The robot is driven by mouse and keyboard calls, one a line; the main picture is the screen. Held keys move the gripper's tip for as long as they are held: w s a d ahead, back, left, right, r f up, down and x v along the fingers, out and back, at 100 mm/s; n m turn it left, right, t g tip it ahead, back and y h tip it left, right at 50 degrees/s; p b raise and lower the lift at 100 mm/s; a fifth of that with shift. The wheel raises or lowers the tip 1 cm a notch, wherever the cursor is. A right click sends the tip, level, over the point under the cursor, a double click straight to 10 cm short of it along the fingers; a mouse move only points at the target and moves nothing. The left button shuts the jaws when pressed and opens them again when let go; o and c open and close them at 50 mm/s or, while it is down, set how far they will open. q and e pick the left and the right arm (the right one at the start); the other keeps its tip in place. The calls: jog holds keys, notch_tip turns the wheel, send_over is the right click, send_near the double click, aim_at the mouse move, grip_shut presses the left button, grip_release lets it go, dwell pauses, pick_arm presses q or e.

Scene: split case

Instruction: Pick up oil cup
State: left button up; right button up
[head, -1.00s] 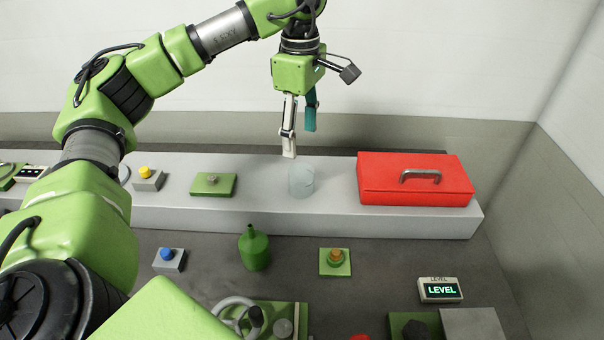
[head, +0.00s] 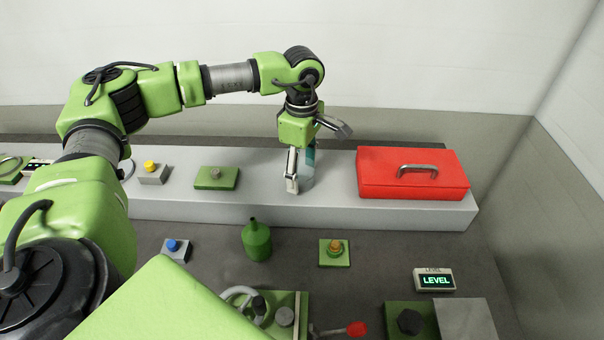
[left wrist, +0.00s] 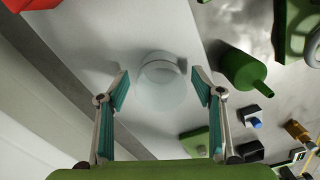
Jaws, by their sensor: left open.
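The oil cup, a clear pale glass cup (head: 307,178), stands on the grey raised ledge. In the head view my left gripper's near finger hides part of it. My left gripper (head: 299,176) points down over the cup, open. In the left wrist view the cup (left wrist: 162,88) shows between the two teal-padded fingers of the gripper (left wrist: 162,90), with a visible gap on each side. My right gripper is not in view.
A red case with a handle (head: 413,175) stands right of the cup on the ledge (head: 250,213). A green block (head: 216,179) and a yellow-button box (head: 153,174) stand left. A green bottle (head: 257,242) and an orange-knob block (head: 335,253) are in front.

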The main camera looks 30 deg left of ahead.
pick_arm(q)
jog(key=c, duration=1.2)
jog(key=shift+r, duration=0.15)
